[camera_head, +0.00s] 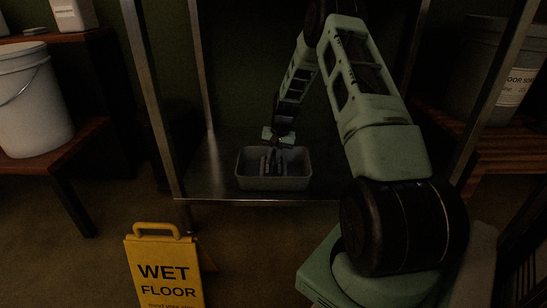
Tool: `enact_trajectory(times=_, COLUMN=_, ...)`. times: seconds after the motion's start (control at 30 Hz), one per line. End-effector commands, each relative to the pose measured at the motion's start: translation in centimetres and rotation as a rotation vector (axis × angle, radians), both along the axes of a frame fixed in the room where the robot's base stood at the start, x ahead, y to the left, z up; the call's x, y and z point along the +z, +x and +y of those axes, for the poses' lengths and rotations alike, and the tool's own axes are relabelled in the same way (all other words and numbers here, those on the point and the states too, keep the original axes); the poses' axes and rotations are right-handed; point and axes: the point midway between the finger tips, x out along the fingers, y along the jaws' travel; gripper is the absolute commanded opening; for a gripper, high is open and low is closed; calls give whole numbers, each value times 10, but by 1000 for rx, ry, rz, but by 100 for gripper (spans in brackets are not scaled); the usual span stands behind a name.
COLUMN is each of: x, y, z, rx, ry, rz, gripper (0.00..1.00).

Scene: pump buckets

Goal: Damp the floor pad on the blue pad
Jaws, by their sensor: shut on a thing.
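A grey open tub (274,183) stands on the metal shelf, in the middle of the view. My gripper (272,160) reaches down from above into the tub. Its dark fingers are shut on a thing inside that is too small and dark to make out. I cannot tell whether this is the floor pad. No blue pad can be made out in this dim view; the tub's front wall and my gripper hide much of the inside.
The metal shelf (212,178) has upright posts on both sides. A yellow wet-floor sign (165,272) stands in front at the left. A white bucket (32,105) is on a wooden bench (60,160) at left. A labelled bucket (490,75) stands at right.

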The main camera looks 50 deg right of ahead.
Motion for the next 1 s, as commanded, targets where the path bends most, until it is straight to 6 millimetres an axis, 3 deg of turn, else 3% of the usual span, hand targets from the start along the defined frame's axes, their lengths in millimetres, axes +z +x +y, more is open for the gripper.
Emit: enact_trajectory(times=1.0, x=-9, y=0, z=0, rx=0, ry=0, rz=0, gripper=0)
